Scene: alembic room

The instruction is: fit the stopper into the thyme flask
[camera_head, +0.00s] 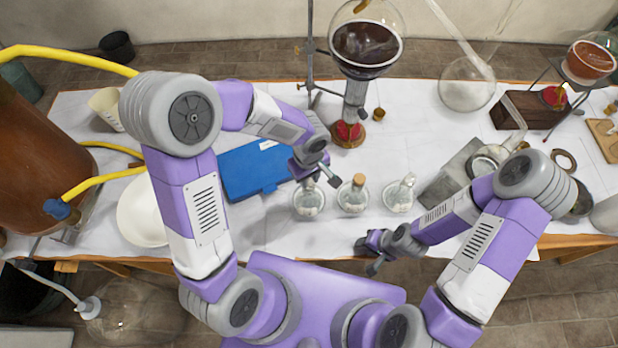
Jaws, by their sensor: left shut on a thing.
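Three small clear flasks stand in a row near the table's front: a left flask (307,205), a middle flask (352,200) with a cork in its neck, and a right flask (399,197) with a clear, glassy top. Their labels are too small to read, so I cannot tell which is thyme. My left gripper (320,179) is over the left flask, shut on the stopper; its fingers hide most of the stopper and that flask's neck. I cannot tell whether the stopper touches the flask. My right gripper (367,257) is open and empty at the table's front edge.
A blue case (250,172) lies left of the flasks, beside a white bowl (140,215). A stand with a dark-filled globe (366,45) rises behind. A grey block (450,175) is at right. Cloth between the flasks and the front edge is clear.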

